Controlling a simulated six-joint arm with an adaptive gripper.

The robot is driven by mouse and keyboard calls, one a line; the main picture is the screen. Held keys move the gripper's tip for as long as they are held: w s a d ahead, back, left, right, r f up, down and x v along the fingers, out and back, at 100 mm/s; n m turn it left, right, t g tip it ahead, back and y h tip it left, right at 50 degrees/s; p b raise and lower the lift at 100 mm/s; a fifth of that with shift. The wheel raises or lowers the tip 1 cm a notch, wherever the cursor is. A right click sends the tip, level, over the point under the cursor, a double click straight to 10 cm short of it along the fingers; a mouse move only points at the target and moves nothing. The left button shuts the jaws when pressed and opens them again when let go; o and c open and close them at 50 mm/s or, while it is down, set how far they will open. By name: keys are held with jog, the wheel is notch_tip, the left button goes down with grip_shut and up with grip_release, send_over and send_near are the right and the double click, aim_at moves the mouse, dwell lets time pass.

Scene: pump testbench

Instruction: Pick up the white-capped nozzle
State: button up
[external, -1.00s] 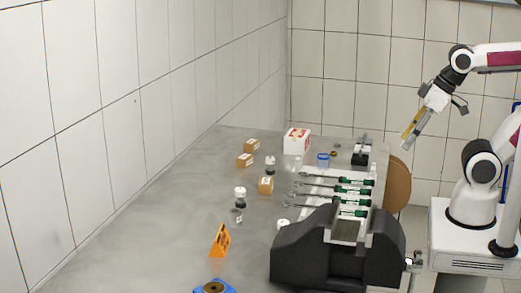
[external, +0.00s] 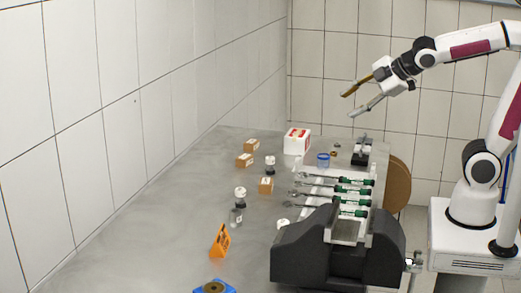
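Small white-capped pieces stand on the grey table. One white-capped piece (external: 240,193) is left of the middle, another white-capped piece (external: 270,162) is farther back, and a low white cap (external: 283,224) shows beside the black fixture. I cannot tell which one is the nozzle. My gripper (external: 350,105) is open and empty, its two fingers spread and pointing left. It is in the air above the far right part of the table, well apart from all of the white-capped pieces.
Small brown boxes (external: 244,160) and a red-and-white box (external: 297,141) stand at the back. Green-handled tools (external: 352,190) lie at the right behind a black fixture (external: 300,250). An orange sign (external: 220,241) and a blue part (external: 214,288) are in front. The table's left side is clear.

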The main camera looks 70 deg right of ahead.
jog(key=w+a+n+t+y, duration=0.1)
jog(key=w+a+n+y, duration=0.1)
jog(key=w+a+n, duration=0.4)
jog(key=w+a+f+n+t+y, duration=0.1)
jog(key=w+n+y, duration=0.2)
jog(key=w+n, duration=0.55)
jog(key=w+a+n+t+y, duration=0.1)
jog(key=w+a+n+y, duration=0.1)
jog(key=w+a+n, duration=0.4)
jog(key=s+a+f+n+g+y, duration=0.2)
jog(key=a+f+n+g+y, duration=0.1)
jog(key=n, duration=0.4)
jog(key=s+a+f+n+g+y, duration=0.3)
jog(key=f+n+g, duration=0.2)
jog(key=f+n, duration=0.3)
jog(key=s+a+f+n+g+y, duration=0.2)
jog(key=s+a+f+n+g, duration=0.1)
jog(key=f+n, duration=0.3)
jog(key=shift+s+a+f+n+g+y, duration=0.15)
jog(key=shift+n+g+y, duration=0.1)
jog(key=shift+n, duration=0.3)
jog(key=shift+s+a+n+g+y, duration=0.15)
jog(key=shift+n+g, duration=0.1)
jog(key=shift+n, duration=0.25)
jog(key=shift+s+f+n+g, duration=0.15)
jog(key=shift+s+n+g, duration=0.05)
jog(key=shift+n+g, duration=0.1)
jog(key=shift+x, duration=3.35)
